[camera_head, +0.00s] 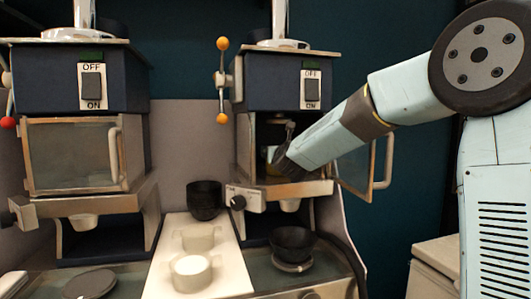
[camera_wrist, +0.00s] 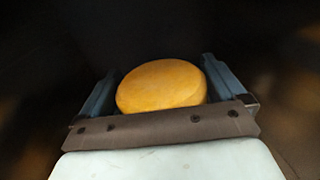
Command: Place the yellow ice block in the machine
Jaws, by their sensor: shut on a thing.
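The yellow ice block (camera_wrist: 162,86) is a round yellow-orange disc in the wrist view, between the two fingers of my gripper (camera_wrist: 160,88). My gripper is shut on it. In the head view my gripper (camera_head: 279,157) reaches into the open chamber of the right machine (camera_head: 270,83), and a small yellowish bit of the block (camera_head: 271,154) shows at its tip. The door (camera_head: 357,167) of this machine stands open to the right. The chamber floor under the block is mostly hidden by my arm, so I cannot tell whether the block touches it.
A left machine (camera_head: 72,80) has its door (camera_head: 70,155) shut. A white tray (camera_head: 166,270) between the machines has white cup-like holders (camera_head: 190,274). A black cup (camera_head: 204,200) stands behind them, and a black bowl (camera_head: 292,243) sits below the right machine. The open door stands close to my arm.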

